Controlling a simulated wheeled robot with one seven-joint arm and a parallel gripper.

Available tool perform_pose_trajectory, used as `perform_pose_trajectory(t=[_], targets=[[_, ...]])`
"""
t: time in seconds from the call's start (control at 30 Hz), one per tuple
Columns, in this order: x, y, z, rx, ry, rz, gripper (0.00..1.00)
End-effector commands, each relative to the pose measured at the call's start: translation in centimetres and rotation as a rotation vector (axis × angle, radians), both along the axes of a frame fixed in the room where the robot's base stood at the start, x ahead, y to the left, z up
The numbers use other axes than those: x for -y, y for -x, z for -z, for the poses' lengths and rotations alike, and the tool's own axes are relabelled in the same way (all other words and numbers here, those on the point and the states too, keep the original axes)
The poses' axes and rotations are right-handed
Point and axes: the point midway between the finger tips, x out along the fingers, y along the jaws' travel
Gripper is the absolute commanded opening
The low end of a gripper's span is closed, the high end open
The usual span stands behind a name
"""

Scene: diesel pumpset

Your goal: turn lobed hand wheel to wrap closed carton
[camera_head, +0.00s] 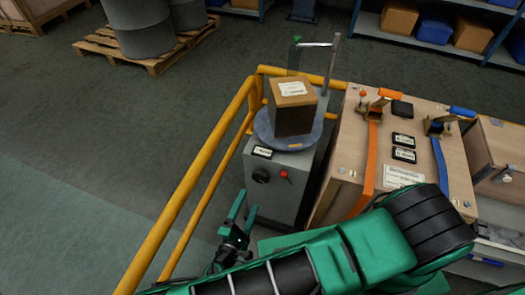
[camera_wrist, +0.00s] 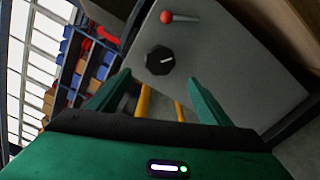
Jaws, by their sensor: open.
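The lobed hand wheel (camera_head: 260,175) is a small black knob on the front of a grey machine cabinet (camera_head: 290,205). In the wrist view the wheel (camera_wrist: 158,62) shows a pale pointer mark and lies just beyond the fingertips, between them in the picture. My gripper (camera_head: 245,201) is open and empty, with its green fingers pointing up toward the cabinet front. The fingers also show in the wrist view (camera_wrist: 160,78), apart from the wheel. A brown closed carton (camera_head: 293,113) with a white label stands on the round blue-grey turntable (camera_head: 268,138) on top of the cabinet.
A red-knobbed lever (camera_head: 284,174) sits right of the wheel. Yellow rails (camera_head: 190,182) run left of and behind the cabinet. A wooden box (camera_head: 350,140) with orange and blue straps stands at right. A pallet with drums (camera_head: 137,30) is far left. Floor left of the rails is clear.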

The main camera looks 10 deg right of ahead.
Motion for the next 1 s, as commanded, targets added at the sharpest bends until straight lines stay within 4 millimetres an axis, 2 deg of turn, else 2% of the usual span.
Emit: perform_pose_trajectory(t=[0.17, 0.27, 0.7, 0.83, 1.0], targets=[[0.0, 0.0, 0.0, -0.012, 0.022, 0.002, 0.73], [-0.1, 0.0, 0.0, -0.059, 0.102, 0.009, 0.73], [-0.8, -0.1, -0.2, -0.525, 0.83, 0.077, 0.73], [-1.1, 0.0, -0.4, -0.624, 0.969, 0.086, 0.73], [-1.1, -0.1, -0.4, -0.679, 1.044, 0.091, 0.73]])
